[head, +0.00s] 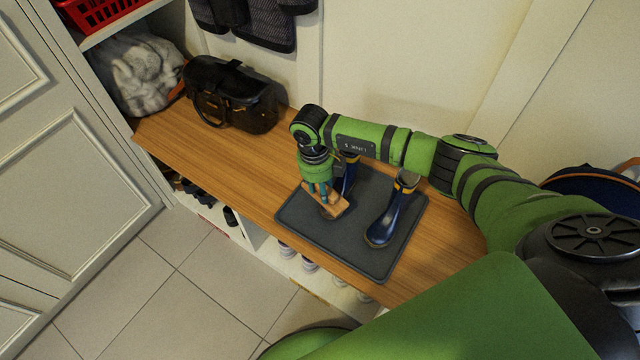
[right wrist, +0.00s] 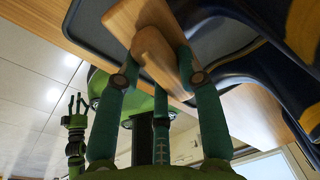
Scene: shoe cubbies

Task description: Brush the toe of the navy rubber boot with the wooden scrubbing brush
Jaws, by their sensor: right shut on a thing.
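The wooden scrubbing brush (head: 334,206) is held in my right gripper (head: 320,188), whose teal fingers are shut on it. The brush also shows in the right wrist view (right wrist: 138,17) between the fingers. Two navy rubber boots with yellowish bands stand on a dark grey tray. One boot (head: 388,219) is fully clear, right of the gripper. The other boot (head: 349,174) is partly hidden behind my gripper and the brush. The brush is at that boot's toe end; I cannot tell whether they touch. My left gripper (right wrist: 75,106) shows small in the right wrist view, fingers apart, empty.
The grey tray (head: 374,268) lies on a wooden bench (head: 262,180). A black bag (head: 232,95) stands on the bench at the back left. Shoes sit in cubbies below. Dark garments (head: 262,20) hang above. Bare bench lies between bag and tray.

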